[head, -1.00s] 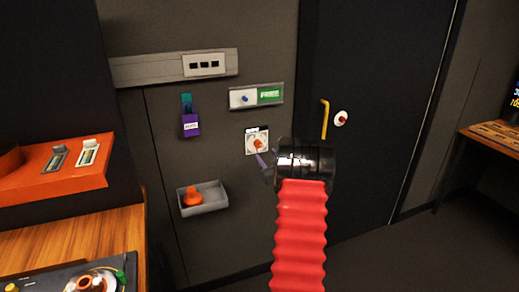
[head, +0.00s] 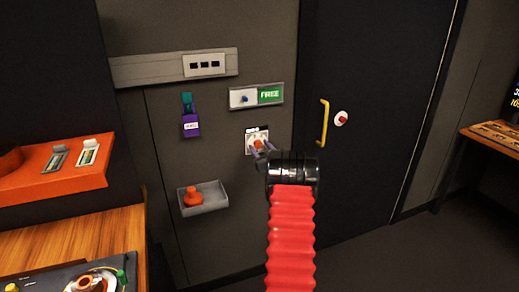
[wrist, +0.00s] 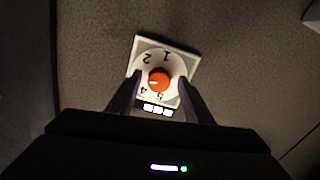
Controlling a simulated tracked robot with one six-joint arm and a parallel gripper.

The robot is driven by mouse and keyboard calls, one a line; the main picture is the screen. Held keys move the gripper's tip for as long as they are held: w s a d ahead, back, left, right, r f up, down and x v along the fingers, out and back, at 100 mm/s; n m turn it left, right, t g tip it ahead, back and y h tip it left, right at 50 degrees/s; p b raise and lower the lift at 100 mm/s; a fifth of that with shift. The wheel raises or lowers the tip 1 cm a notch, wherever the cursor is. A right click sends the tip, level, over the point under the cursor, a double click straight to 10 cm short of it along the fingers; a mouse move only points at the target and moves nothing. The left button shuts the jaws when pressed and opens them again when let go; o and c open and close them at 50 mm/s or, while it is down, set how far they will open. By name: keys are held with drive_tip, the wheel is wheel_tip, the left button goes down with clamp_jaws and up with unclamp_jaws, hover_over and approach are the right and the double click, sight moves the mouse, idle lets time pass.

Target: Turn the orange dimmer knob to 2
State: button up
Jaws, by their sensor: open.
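The orange dimmer knob (wrist: 159,80) sits in the middle of a round white dial on a pale square plate (wrist: 190,63). The wrist view shows the dial upside down, with 1, 2, 4 and 5 legible around the knob. A small pale mark shows on the knob's left side; its exact setting is hard to read. My gripper (wrist: 159,84) is open, with one finger on each side of the knob and a gap visible on both sides. In the head view the knob (head: 259,144) is just beyond the fingertips, and my gripper partly covers the plate.
Above the plate is a panel with a blue knob (head: 246,99) and green label. A grey tray (head: 213,201) with an orange object is at lower left. A purple holder (head: 191,125) hangs left. A door with a yellow handle (head: 324,122) stands right.

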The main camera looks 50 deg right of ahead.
drive_tip(key=c, duration=1.1)
drive_tip(key=shift+o, duration=0.2)
drive_tip(key=shift+a+f, duration=0.1)
drive_tip(key=shift+a, duration=0.05)
drive_tip(key=shift+m, duration=0.3)
drive_tip(key=m, duration=0.4)
drive_tip(key=shift+w, duration=0.1)
drive_tip(key=m, duration=0.5)
